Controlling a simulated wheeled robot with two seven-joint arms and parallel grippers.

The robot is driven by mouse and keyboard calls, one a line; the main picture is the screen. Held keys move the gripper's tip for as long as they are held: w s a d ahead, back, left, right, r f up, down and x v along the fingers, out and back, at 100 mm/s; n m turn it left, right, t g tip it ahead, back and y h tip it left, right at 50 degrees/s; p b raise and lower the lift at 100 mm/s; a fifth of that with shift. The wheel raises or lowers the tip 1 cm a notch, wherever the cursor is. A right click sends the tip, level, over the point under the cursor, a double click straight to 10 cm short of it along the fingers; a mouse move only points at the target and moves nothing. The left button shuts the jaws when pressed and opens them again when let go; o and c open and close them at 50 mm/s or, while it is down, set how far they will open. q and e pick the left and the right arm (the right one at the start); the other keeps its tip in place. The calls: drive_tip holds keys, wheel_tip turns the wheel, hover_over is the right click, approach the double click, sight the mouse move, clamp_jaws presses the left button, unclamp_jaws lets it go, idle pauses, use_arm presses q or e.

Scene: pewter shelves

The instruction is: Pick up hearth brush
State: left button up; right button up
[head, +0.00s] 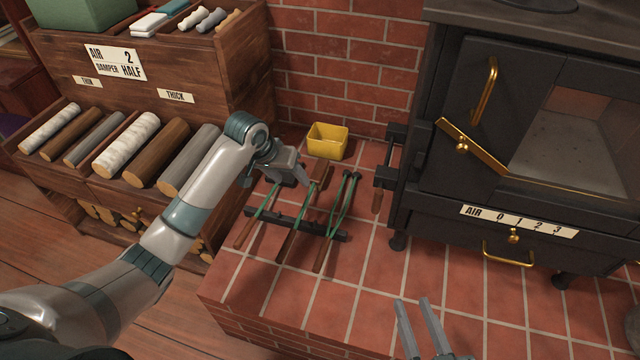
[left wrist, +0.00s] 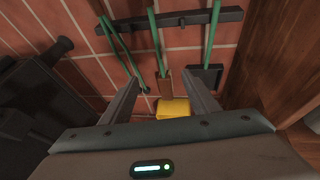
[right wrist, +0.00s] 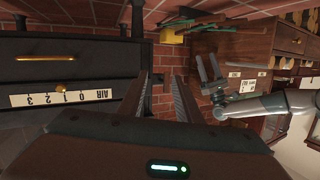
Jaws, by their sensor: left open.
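The hearth brush (head: 322,178) lies on the tiled hearth, the middle one of three green-shafted tools, with a brown head and a wooden handle toward the front. My left gripper (head: 294,184) is open above the tools' far ends, close to the brush head. In the left wrist view the brush head (left wrist: 164,84) shows between the open fingers (left wrist: 162,90); I cannot tell whether they touch it. My right gripper (head: 413,302) is open and empty over the hearth's front; in the right wrist view its fingers (right wrist: 160,92) are apart.
A dark rack bar (head: 328,232) runs under the tool shafts. A shovel (left wrist: 207,76) and tongs (head: 344,205) flank the brush. A yellow box (head: 327,142) stands behind by the brick wall. The black stove (head: 425,200) is right, the log shelf (head: 235,90) left.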

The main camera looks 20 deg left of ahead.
use_arm(q)
drive_tip(key=w+r, duration=0.2)
drive_tip(key=w, duration=0.1)
drive_tip(key=shift+w+a+r, duration=0.1)
drive_tip(key=shift+a+r, duration=0.2)
drive_tip(key=shift+a, duration=0.05)
use_arm(e)
drive_tip(key=shift+w+r+t, duration=0.35)
drive_tip(key=shift+r+t, duration=0.15)
drive_tip(key=shift+r, duration=0.35)
use_arm(q)
drive_tip(key=shift+f, duration=0.15)
drive_tip(key=b+x, duration=0.4)
drive_tip(key=x, duration=0.8)
use_arm(e)
drive_tip(key=s+r+t+y, duration=0.2)
drive_tip(key=s+r+t, duration=0.2)
drive_tip(key=r+t, duration=0.4)
wheel_tip(320, 180, up, 5)
drive_tip(key=shift+a+f+y, duration=0.15)
drive_tip(key=shift+a+y, duration=0.2)
drive_tip(key=shift+y, duration=0.05)
use_arm(q)
drive_tip(key=shift+w+d, duration=0.1)
